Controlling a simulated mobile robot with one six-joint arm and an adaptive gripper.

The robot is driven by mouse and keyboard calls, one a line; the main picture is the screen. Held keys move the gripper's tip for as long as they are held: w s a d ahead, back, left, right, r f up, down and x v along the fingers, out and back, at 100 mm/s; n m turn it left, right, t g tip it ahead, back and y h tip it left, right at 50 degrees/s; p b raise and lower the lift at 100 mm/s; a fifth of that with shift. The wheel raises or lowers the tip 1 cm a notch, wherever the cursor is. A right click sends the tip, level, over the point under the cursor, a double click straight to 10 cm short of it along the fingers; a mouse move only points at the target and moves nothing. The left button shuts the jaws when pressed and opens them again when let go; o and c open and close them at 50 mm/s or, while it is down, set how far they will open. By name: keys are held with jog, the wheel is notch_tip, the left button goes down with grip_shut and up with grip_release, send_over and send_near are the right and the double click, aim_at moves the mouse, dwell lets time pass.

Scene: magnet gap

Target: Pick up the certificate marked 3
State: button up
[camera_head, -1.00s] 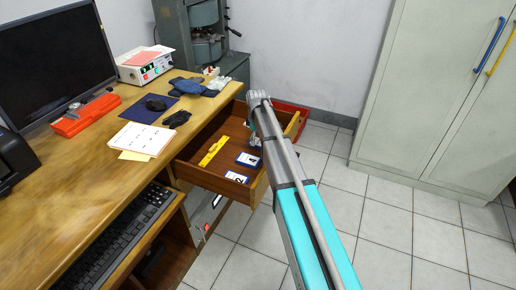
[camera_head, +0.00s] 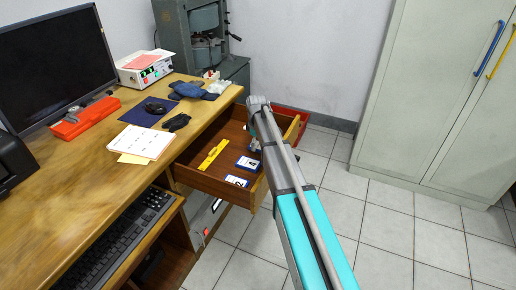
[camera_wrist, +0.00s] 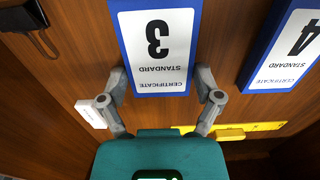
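The certificate marked 3 (camera_wrist: 155,45) is a white card with a blue border, lying in the open wooden drawer and upside down in the wrist view. My gripper (camera_wrist: 164,84) is open, with one finger on each side of the certificate's near end. I cannot tell whether the fingers touch it. In the head view my gripper (camera_head: 254,144) reaches down into the drawer, and my arm hides most of that spot. The certificate marked 4 (camera_wrist: 290,50) lies to the right in the wrist view, and it also shows in the head view (camera_head: 248,163).
A small white box (camera_wrist: 92,113) lies left of my gripper. The drawer's walls surround these things. The desk (camera_head: 75,190) is at the left.

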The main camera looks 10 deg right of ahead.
jog(key=c, duration=0.4)
jog(key=shift+r, duration=0.15)
jog(key=shift+c, duration=0.2)
notch_tip(320, 180, up, 2)
jog(key=shift+p, duration=1.15)
jog(key=s+d+r+p, duration=0.1)
jog(key=s+r+p, duration=0.9)
jog(key=s, duration=0.4)
jog(key=shift+d+r+p, duration=0.3)
jog(key=shift+r+p, duration=0.05)
